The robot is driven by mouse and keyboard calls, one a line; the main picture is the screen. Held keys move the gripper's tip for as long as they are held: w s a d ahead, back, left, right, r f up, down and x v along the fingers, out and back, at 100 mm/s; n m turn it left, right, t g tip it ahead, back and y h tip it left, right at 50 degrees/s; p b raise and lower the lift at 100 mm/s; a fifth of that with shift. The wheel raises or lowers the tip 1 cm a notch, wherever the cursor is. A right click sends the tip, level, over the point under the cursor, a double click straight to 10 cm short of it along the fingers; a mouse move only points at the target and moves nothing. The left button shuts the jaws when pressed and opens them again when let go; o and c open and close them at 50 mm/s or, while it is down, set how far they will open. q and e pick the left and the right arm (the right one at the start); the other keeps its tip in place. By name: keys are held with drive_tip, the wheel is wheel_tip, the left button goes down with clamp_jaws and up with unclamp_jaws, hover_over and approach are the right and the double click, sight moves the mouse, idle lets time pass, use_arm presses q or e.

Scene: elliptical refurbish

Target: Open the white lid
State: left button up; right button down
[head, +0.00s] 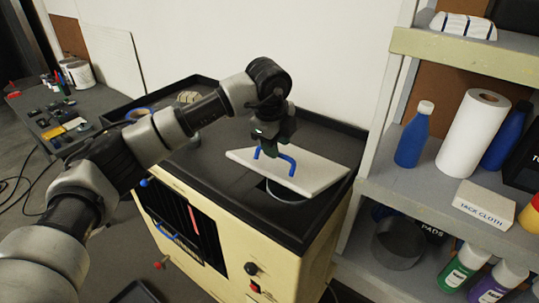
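The white lid (315,172) is a flat square panel with a blue bar handle (282,157) on top. It is on the black top of a cream cabinet (225,235). A round grey rim (285,194) and a dark gap show under its near edge, so the lid does not lie flush there. My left gripper (267,149) points down at the blue handle, with its fingertips at the bar. The fingers overlap the handle, and I cannot see whether they are closed around it. My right gripper is not in view.
Shelves at the right hold a blue bottle (412,135), a white paper roll (473,135) and a tack cloth box (484,204), close to the cabinet. A grey table (35,120) with small items stands at the far left. A white wall is behind the cabinet.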

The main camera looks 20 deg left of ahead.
use_arm(q)
drive_tip(key=shift+s+a+f, duration=0.2)
drive_tip(key=shift+s+f, duration=0.3)
drive_tip(key=shift+f, duration=0.15)
wheel_tip(320, 180, up, 12)
drive_tip(key=w+p, duration=0.2)
drive_tip(key=p, duration=0.4)
drive_tip(key=shift+d+r, duration=0.15)
drive_tip(key=shift+d, duration=0.25)
idle(0.3)
idle(0.5)
